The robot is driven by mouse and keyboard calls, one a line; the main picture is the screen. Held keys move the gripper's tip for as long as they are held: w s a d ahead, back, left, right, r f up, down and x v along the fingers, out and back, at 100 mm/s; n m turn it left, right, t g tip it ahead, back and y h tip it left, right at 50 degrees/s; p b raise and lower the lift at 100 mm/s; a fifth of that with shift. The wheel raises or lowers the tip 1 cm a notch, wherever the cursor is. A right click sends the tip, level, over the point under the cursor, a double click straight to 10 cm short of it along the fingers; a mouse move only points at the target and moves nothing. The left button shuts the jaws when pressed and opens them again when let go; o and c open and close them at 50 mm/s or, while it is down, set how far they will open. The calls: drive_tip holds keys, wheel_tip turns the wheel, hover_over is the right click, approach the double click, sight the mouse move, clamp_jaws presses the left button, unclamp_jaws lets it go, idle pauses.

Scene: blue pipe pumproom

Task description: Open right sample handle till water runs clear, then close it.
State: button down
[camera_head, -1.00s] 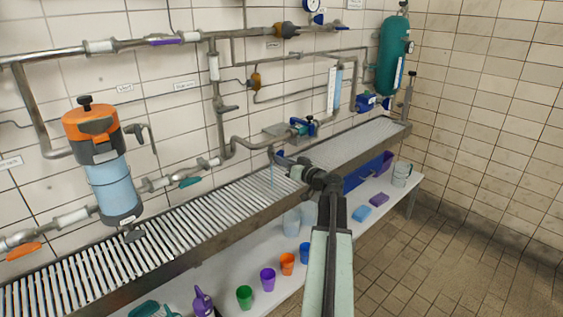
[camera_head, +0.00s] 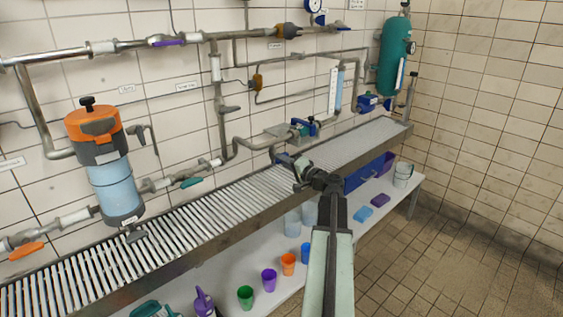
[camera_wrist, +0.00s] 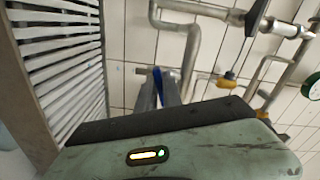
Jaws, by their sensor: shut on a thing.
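My gripper (camera_head: 294,164) is over the slatted drain bench, at the bent outlet pipe (camera_head: 258,144) in front of the tiled wall. In the wrist view its fingers (camera_wrist: 160,76) are shut around a narrow blue handle (camera_wrist: 158,84), of which only a thin strip shows. In the head view a bit of this blue sample handle (camera_head: 283,157) shows just left of my gripper; the rest is hidden. No water stream shows below the outlet.
The slatted bench (camera_head: 205,205) runs along the wall. Several coloured cups, including a green cup (camera_head: 245,297) and an orange cup (camera_head: 288,263), stand on the lower white shelf. A blue-handled valve (camera_head: 313,127) is behind my gripper. The floor at right is clear.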

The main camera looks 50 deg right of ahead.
drive_tip(key=shift+r+m, duration=0.2)
drive_tip(key=shift+m, duration=2)
drive_tip(key=c, duration=1.5)
unclamp_jaws()
drive_tip(key=shift+f, duration=0.1)
drive_tip(key=s, duration=0.7)
drive_tip(key=shift+s+a, duration=0.25)
drive_tip(key=shift+s, duration=0.1)
